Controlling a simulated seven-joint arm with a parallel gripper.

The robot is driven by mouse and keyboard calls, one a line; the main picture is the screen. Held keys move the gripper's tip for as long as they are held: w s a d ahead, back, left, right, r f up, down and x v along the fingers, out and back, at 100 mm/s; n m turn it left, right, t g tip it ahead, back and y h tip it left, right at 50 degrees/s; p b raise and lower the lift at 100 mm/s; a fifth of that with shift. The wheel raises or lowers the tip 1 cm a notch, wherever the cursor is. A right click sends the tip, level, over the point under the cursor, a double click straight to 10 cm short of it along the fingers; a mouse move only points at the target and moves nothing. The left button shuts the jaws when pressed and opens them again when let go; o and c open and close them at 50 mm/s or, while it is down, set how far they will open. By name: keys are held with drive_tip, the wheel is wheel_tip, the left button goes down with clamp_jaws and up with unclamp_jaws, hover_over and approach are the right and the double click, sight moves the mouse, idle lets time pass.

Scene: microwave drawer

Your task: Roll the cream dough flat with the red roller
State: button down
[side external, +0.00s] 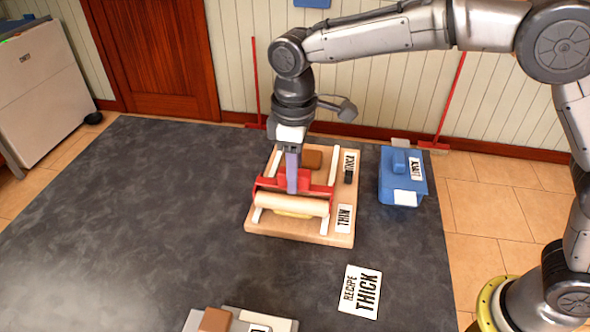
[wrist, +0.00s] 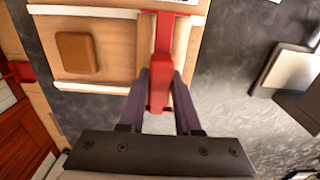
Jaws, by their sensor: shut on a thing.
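The red roller (side external: 264,184) has a red frame and a pale wooden cylinder (side external: 290,203). It lies across the wooden board (side external: 262,234), over the two white rails. My gripper (side external: 292,189) is shut on the roller's red handle, which shows between the fingers in the wrist view (wrist: 160,90). The cream dough (side external: 294,214) shows as a pale yellow strip under the front of the cylinder. Most of it is hidden by the roller. I cannot tell its thickness or whether the cylinder touches it.
A brown block (side external: 313,159) sits at the back of the board, with cards THICK (side external: 350,162) and THIN (side external: 344,217) at its right. A blue lidded box (side external: 403,180) stands right. A RECIPE THICK card (side external: 361,291) lies in front. The dark table (side external: 130,230) is clear at left.

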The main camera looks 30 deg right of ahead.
drive_tip(key=shift+s+a, duration=0.2)
drive_tip(key=shift+w+d+f, duration=0.15)
drive_tip(key=shift+w+d, duration=0.7)
idle(0.9)
drive_tip(key=shift+s+a, duration=1.45)
idle(1.4)
drive_tip(key=shift+w+d, duration=1.85)
drive_tip(key=shift+w, duration=0.05)
idle(1.2)
